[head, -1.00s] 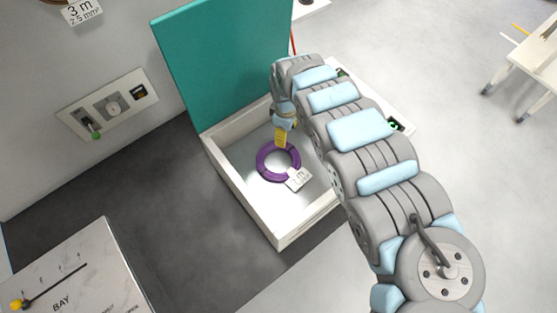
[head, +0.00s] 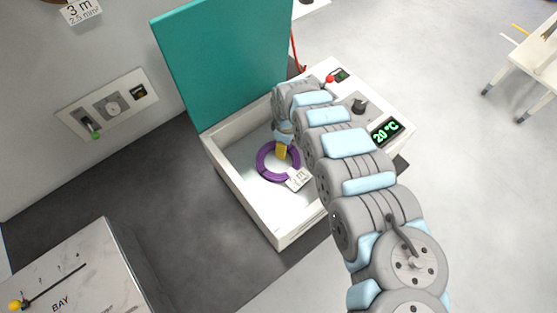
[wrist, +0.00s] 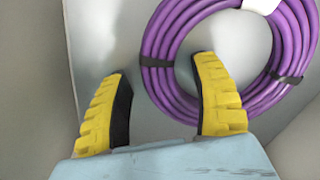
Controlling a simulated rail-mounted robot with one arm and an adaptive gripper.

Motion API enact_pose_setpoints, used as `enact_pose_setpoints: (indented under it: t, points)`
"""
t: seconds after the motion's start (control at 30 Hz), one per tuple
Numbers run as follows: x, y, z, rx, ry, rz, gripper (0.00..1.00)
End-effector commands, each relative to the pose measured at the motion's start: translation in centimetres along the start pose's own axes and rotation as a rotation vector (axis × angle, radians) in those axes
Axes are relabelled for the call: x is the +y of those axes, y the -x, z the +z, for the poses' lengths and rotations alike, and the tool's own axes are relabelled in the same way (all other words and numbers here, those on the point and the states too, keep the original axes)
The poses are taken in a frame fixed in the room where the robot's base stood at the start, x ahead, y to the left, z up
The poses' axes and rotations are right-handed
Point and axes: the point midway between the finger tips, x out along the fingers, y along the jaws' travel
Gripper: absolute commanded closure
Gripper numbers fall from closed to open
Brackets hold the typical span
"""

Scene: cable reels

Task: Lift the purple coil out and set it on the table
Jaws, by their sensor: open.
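The purple coil (head: 263,164) lies flat inside a white open box (head: 240,208), with a white tag (head: 298,179) on its near right edge. In the wrist view the coil (wrist: 152,45) is a ring bound with black bands. My gripper (head: 282,151) reaches down into the box over the coil. In the wrist view my gripper (wrist: 162,68) is open, with yellow fingers. The right fingertip is over the ring's inner edge and hole; the left fingertip is outside the ring. The ring's left side lies between them. I cannot tell how far the fingertips are above the box floor.
The box's teal lid (head: 225,60) stands open at the back. A panel with a knob and a 20 °C display (head: 386,132) is on its right. A marble-topped block marked BAY (head: 70,270) is at lower left. A wall plate (head: 107,103) has switches.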

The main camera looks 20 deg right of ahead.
Motion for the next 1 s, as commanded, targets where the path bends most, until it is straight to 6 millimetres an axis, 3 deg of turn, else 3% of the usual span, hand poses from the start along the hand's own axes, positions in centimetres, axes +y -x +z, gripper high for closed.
enact_pose_setpoints:
  t: [0.27,0.47,0.5,1.0]
  points:
    - [-0.02,-0.09,0.01,-0.001,0.000,0.000,0.40]
    - [-0.01,-0.07,0.00,-0.001,0.000,0.000,0.98]
    - [-0.01,-0.08,0.01,-0.001,0.000,0.000,1.00]
    - [0.05,0.25,0.02,-0.001,0.000,0.001,1.00]
